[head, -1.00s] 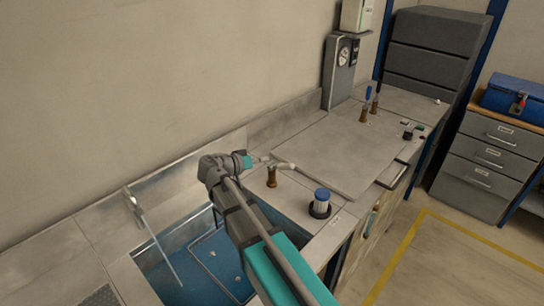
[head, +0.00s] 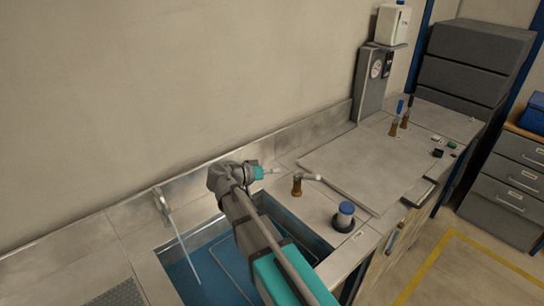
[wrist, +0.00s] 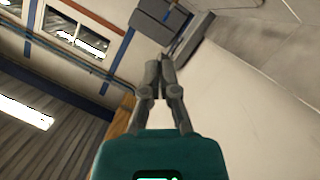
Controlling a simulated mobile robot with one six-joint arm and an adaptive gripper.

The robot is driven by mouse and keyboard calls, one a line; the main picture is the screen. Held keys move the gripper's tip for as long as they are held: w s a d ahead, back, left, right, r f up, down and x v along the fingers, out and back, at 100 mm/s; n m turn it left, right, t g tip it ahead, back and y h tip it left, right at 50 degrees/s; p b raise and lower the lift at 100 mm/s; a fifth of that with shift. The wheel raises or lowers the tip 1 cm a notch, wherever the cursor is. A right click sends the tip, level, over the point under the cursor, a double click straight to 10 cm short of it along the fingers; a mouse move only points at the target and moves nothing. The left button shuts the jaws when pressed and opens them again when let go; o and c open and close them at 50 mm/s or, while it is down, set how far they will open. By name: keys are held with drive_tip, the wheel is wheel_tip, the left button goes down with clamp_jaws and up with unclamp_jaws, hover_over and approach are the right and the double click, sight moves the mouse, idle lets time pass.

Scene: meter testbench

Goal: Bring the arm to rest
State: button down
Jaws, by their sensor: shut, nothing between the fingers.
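My arm reaches up from the bottom of the head view over the blue-lined sink (head: 195,265). It bends at a grey joint, and my gripper (head: 272,171) points right, with its teal body showing and its fingers small. In the wrist view my gripper (wrist: 156,66) shows close up, with its two grey fingers together and nothing between them.
A blue-capped container (head: 345,217) stands on the bench right of the sink. A flat grey plate (head: 370,165) lies behind it. A gauge box (head: 374,80) stands against the wall. Grey drawers (head: 508,180) are at right.

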drive_tip(key=s+d+f+n+g+y, duration=0.3)
drive_tip(key=s+d+f+y, duration=0.2)
drive_tip(key=s+f+y, duration=0.1)
drive_tip(key=s+d+f+n+g+y, duration=0.2)
drive_tip(key=s+d+f+y, duration=0.3)
drive_tip(key=s, duration=0.5)
wheel_tip(320, 180, down, 3)
drive_tip(key=g+y, duration=0.1)
drive_tip(key=y, duration=0.1)
drive_tip(key=shift+s+n+y, duration=0.3)
drive_tip(key=shift+n, duration=0.1)
